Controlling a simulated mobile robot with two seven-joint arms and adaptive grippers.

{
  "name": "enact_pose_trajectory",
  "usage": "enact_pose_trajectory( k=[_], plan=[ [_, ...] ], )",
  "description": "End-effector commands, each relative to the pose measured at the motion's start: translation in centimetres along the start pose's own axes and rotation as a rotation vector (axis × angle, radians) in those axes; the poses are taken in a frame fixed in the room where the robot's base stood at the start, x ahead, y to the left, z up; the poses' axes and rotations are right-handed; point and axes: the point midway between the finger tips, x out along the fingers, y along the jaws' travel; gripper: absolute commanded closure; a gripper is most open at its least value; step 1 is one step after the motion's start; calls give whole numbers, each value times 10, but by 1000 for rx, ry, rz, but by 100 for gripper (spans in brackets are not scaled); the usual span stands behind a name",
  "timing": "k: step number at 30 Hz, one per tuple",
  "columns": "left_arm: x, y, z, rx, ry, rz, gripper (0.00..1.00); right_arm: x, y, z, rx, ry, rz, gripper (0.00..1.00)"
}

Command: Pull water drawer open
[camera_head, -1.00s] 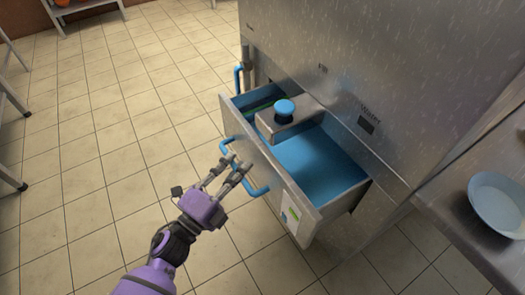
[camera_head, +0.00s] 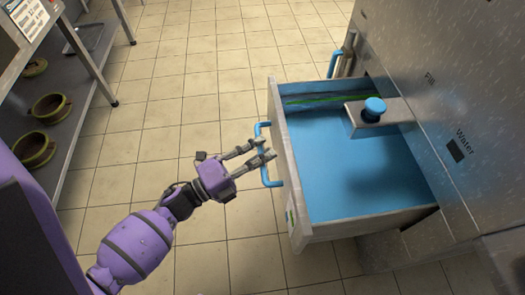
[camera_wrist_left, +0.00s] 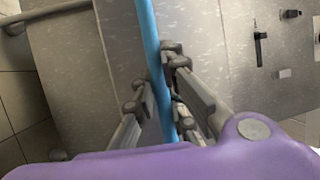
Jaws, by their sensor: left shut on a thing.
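The water drawer (camera_head: 293,190) stands well out of the steel cabinet, its blue interior showing. Its blue bar handle (camera_head: 266,172) is on the front face. My left gripper (camera_head: 258,153) is at the handle, its fingers shut around the bar. In the left wrist view the blue handle (camera_wrist_left: 150,50) runs between the two fingers (camera_wrist_left: 160,92). The right gripper is in neither view now.
The steel cabinet (camera_head: 420,60) with "Fill" and "Water" labels is at the right. A blue knob (camera_head: 375,108) sits on a metal block over the drawer. A shelf (camera_head: 70,110) with several pots stands at the left. Tiled floor between is clear.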

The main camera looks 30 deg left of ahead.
Motion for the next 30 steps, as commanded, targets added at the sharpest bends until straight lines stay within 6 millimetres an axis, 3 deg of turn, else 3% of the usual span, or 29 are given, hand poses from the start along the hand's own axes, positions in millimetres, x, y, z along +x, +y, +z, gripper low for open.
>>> enact_pose_trajectory(
  k=[1, 5, 17, 30],
  plan=[
    [0, 1, -1, -4, 2, 1, 85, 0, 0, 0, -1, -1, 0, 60],
    [0, 1, -1, -3, 1, 1, 69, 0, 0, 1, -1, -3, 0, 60],
    [-7, 1, 0, -1, -1, 3, 69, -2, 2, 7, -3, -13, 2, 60],
    [-93, 1, 0, -2, -2, 5, 69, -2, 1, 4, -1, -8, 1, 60]
  ],
)
